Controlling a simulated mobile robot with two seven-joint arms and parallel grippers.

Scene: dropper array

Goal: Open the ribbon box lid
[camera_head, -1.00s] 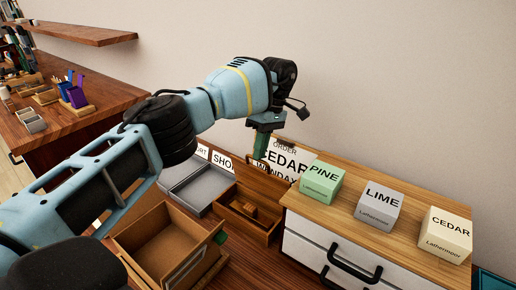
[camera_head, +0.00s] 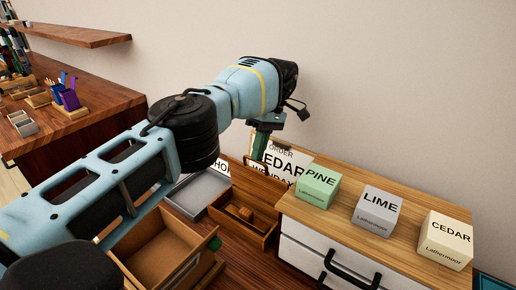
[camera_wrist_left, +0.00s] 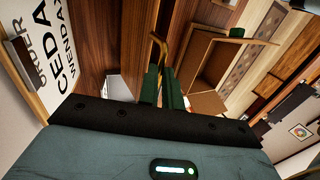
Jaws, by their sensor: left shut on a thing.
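The ribbon box (camera_head: 262,240) is a small brown wooden box left of the drawer cabinet in the head view. Its lid (camera_head: 258,185) stands raised, roughly upright, at the back. A brown rounded item, perhaps a ribbon roll (camera_head: 240,212), shows inside. My left gripper (camera_head: 260,150) is above the box with its green fingers pointing down at the lid's upper edge. In the left wrist view the fingers (camera_wrist_left: 162,85) are shut on a thin wooden edge, the lid (camera_wrist_left: 158,48). The exact contact is partly hidden. My right gripper is not in view.
A larger open wooden box (camera_head: 165,255) with a green tab stands at front left, partly behind my arm. A grey tray (camera_head: 198,190) lies beside the ribbon box. Pine (camera_head: 318,187), Lime (camera_head: 377,212) and Cedar (camera_head: 445,240) boxes stand on the cabinet (camera_head: 335,225). An order sign (camera_head: 285,160) stands behind.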

